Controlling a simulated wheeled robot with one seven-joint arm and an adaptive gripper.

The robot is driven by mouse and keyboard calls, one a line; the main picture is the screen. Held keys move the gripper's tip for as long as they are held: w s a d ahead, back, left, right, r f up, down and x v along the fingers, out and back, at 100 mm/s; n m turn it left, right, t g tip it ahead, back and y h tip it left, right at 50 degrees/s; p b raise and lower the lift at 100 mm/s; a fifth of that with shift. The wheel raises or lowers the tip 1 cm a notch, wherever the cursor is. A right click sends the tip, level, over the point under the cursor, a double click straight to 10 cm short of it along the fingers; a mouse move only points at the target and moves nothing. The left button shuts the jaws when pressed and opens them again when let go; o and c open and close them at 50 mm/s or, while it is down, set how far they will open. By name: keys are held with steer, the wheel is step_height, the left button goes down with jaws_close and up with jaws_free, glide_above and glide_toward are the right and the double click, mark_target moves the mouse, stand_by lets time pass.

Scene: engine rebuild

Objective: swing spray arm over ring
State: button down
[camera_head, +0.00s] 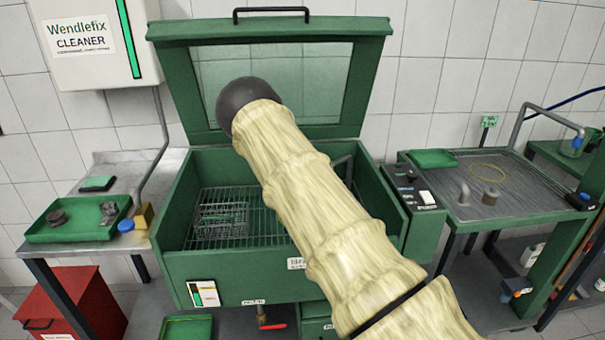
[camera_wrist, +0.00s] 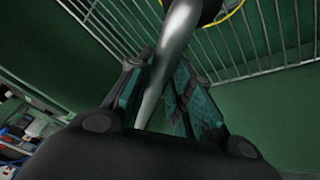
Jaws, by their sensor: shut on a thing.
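My gripper (camera_wrist: 158,80) shows in the wrist view with its two fingers on either side of a smooth grey tube, the spray arm (camera_wrist: 180,40). It is shut on this tube. A yellow ring (camera_wrist: 234,14) curves around a dark part at the top of the wrist view, beside the tube's upper end; whether the tube is over it I cannot tell. In the head view my sleeved arm reaches into the open green washer cabinet (camera_head: 215,266) and hides my gripper. A short grey bit of pipe (camera_head: 343,162) shows inside the cabinet, right of my arm.
A wire rack (camera_head: 205,228) lies in the cabinet, with the lid (camera_head: 375,80) raised behind. A left bench holds a green tray (camera_head: 68,232). The right table (camera_head: 520,205) carries a thin yellow loop (camera_head: 489,166) and a small cylinder (camera_head: 492,197).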

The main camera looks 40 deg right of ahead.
steer(key=shift+w+d+r, duration=0.1)
steer(key=shift+w+r, duration=0.05)
steer(key=shift+r, duration=0.05)
steer(key=c, duration=1.6)
jaws_free()
steer(key=shift+c, duration=0.2)
steer(key=o, duration=0.3)
steer(key=shift+f, duration=0.2)
steer(key=shift+o, duration=0.2)
steer(key=shift+r, duration=0.1)
steer(key=v, duration=1.2)
